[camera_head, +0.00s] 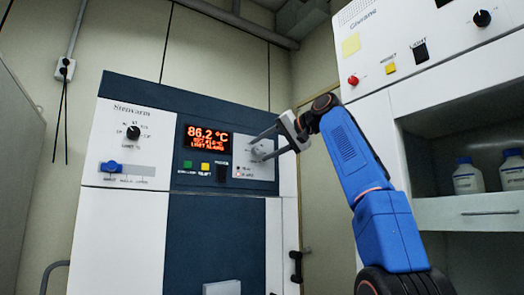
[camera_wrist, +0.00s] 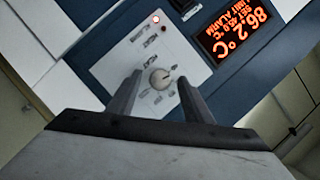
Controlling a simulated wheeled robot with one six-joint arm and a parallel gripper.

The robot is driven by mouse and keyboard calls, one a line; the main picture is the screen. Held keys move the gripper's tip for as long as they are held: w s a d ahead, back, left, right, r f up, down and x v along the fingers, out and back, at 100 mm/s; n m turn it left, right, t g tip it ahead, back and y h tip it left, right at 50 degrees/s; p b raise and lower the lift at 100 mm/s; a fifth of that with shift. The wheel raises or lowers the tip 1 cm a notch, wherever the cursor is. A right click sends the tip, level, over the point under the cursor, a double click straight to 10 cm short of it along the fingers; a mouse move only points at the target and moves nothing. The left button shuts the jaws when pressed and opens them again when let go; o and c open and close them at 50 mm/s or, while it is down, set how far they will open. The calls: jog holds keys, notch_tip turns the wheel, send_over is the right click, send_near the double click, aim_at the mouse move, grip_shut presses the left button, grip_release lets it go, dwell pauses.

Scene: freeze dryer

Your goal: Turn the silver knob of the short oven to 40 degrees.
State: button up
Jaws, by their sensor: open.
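The short oven (camera_head: 180,180) is white and dark blue. Its red display (camera_head: 207,138) reads 86.2 °C; in the wrist view the display (camera_wrist: 232,32) also shows a set line that looks like 45.0 °C and a limit alarm line. The silver knob (camera_wrist: 160,79) sits on a light panel (camera_wrist: 118,62), its pointer mark toward the right in the wrist view. My gripper (camera_wrist: 159,76) is open, with one finger on each side of the knob in that view; contact cannot be told. In the head view my gripper (camera_head: 254,149) reaches the panel from the right and partly covers the knob.
Left on the oven are a black dial (camera_head: 133,132) and a blue slider (camera_head: 110,167). Green and yellow buttons and a black switch (camera_head: 221,172) sit under the display. A taller white unit (camera_head: 375,110) with a shelf of bottles (camera_head: 467,180) stands right, beside my arm.

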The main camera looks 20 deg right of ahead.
jog(key=v, duration=1.6)
jog(key=shift+f, duration=0.1)
notch_tip(320, 180, down, 11)
jog(key=m+t+y, duration=0.3)
jog(key=m+t, duration=0.3)
jog(key=m, duration=1.1)
jog(key=x, duration=1.7)
jog(key=shift+a, duration=0.2)
